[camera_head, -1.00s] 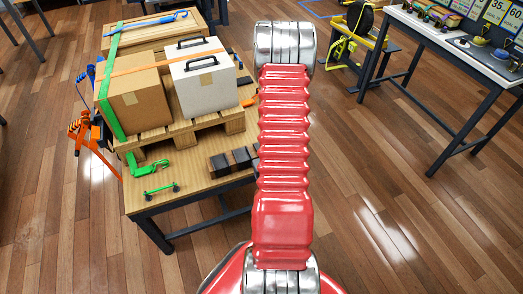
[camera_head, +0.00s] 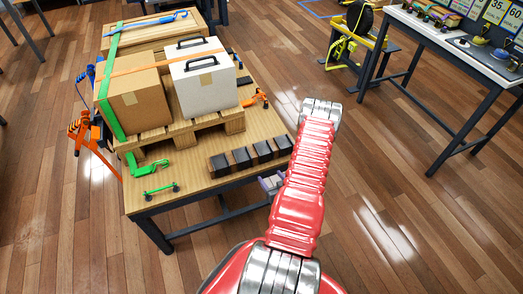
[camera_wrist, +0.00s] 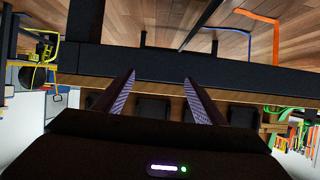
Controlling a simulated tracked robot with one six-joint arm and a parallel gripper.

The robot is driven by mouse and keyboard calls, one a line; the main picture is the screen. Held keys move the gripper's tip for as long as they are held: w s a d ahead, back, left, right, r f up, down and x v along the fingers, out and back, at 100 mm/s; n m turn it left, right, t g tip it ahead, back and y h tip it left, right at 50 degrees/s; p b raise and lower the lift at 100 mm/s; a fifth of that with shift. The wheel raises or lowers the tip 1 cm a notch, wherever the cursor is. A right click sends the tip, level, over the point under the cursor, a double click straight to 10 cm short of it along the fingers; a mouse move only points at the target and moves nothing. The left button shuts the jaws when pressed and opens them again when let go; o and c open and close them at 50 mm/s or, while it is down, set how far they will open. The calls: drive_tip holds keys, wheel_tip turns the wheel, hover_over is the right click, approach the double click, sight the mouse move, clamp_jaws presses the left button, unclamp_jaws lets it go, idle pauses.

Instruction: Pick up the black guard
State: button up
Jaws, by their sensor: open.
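In the wrist view several dark blocks (camera_wrist: 153,108) show behind my gripper's fingers, partly hidden by the gripper body. My gripper (camera_wrist: 160,78) is open, with two dark, purplish fingers apart and nothing held between them. In the head view my arm hides most of the gripper; a purplish part shows beside the table's front edge, below the row of guards.
A pallet (camera_head: 186,133) holds a brown carton (camera_head: 135,98) and a white box (camera_head: 205,80) with straps over them. A green ratchet (camera_head: 150,167), a green bar (camera_head: 161,190) and an orange ratchet (camera_head: 257,98) lie on the table. Open floor lies to the right.

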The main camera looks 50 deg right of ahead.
sight(259, 142)
wheel_tip(259, 142, up, 9)
drive_tip(key=w+d+t+h, duration=0.1)
drive_tip(key=t+h, duration=0.1)
drive_tip(key=t, duration=0.2)
drive_tip(key=shift+w+d+h, duration=0.25)
drive_tip(key=shift+w+h, duration=0.1)
drive_tip(key=shift+h, duration=0.05)
drive_tip(key=shift+w+r, duration=0.1)
drive_tip(key=x, duration=0.8)
drive_tip(key=shift+w+d+r, duration=0.1)
drive_tip(key=shift+w+d, duration=0.05)
drive_tip(key=shift+w, duration=0.05)
drive_tip(key=shift+x, duration=2.6)
drive_tip(key=c, duration=0.8)
